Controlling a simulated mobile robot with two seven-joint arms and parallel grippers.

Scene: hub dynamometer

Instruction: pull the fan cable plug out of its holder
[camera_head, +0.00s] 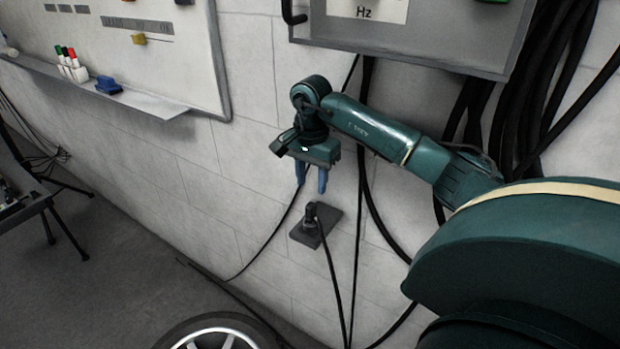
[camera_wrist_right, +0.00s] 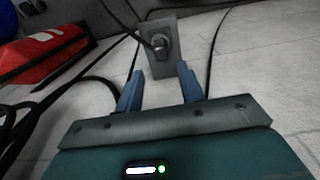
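The fan cable plug (camera_head: 311,211) is a small dark plug seated in its holder, a dark grey plate (camera_head: 328,226) on the white block wall. A black cable runs down from it. In the right wrist view the plug (camera_wrist_right: 160,43) sits on the grey plate (camera_wrist_right: 173,65), beyond the fingertips. My right gripper (camera_head: 311,190) is just above the plug, with its two blue fingers pointing down, apart from it. In the right wrist view the fingers of my right gripper (camera_wrist_right: 160,83) are spread with nothing between them. My left gripper is out of view.
A grey box (camera_head: 430,40) hangs on the wall above my right arm. Thick black cables (camera_head: 545,90) hang at the right. A whiteboard with a tray (camera_head: 140,100) is at the upper left. A wheel (camera_head: 222,335) stands at the bottom. A red bag-like object (camera_wrist_right: 45,52) shows in the wrist view.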

